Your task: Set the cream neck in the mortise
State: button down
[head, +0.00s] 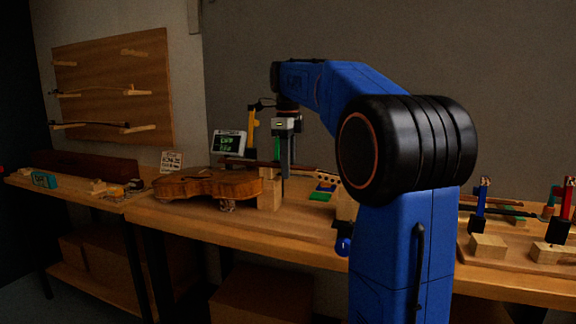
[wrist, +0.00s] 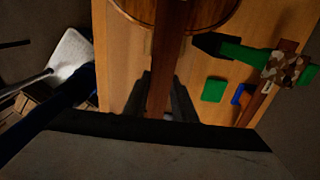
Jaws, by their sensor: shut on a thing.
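My gripper (head: 287,170) points down just right of the body, above the bench. In the wrist view my gripper (wrist: 162,98) is shut on a long, narrow neck (wrist: 165,65). The neck looks reddish brown in this dim light; I see no clear cream on the gripped part. It reaches over the edge of the violin body (wrist: 205,14). The mortise is hidden, and I cannot tell whether the neck touches the body.
A small screen (head: 229,142) and a sign (head: 172,161) stand behind the body. Right of the neck are a green pad (wrist: 214,90), a green-and-black tool (wrist: 240,52) and a mottled piece (wrist: 285,68). Wooden blocks (head: 488,246) stand at the right on the bench.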

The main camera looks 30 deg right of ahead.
jog(key=shift+f, duration=0.8)
dwell(0.4)
jog(key=c, duration=1.4)
grip_release()
jog(key=shift+r, duration=0.1)
notch_tip(320, 180, up, 12)
jog(key=shift+f, duration=0.1)
